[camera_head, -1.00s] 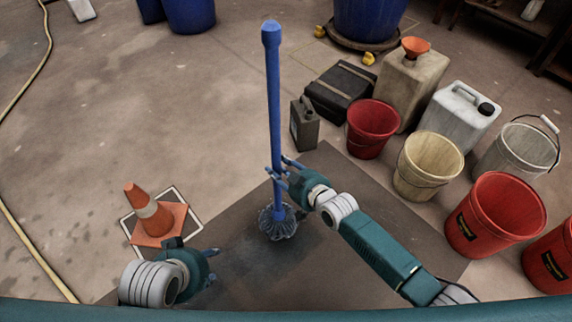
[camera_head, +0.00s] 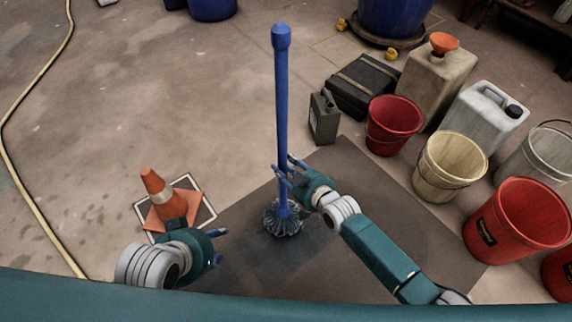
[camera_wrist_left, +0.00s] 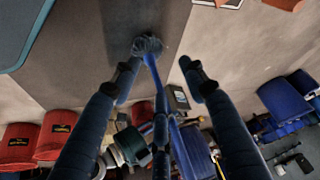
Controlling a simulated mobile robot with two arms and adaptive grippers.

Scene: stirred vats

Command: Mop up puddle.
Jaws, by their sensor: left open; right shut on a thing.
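A blue mop (camera_head: 281,110) stands upright in the head view, its grey-blue strand head (camera_head: 283,219) down on a dark mat (camera_head: 340,255). My right gripper (camera_head: 290,177) is shut on the mop's handle, low down near the head. My left gripper (camera_head: 219,247) is open and empty, to the left of the mop and apart from it. In the left wrist view the mop head (camera_wrist_left: 147,46) shows between the open left fingers (camera_wrist_left: 155,70). A darker, wet-looking patch lies on the mat around the mop head; its outline is unclear.
An orange cone (camera_head: 158,187) stands behind my left gripper. A red bucket (camera_head: 392,126), a cream bucket (camera_head: 448,168), a larger red bucket (camera_head: 515,222) and several canisters line the right. A yellow hose (camera_head: 30,95) runs along the left.

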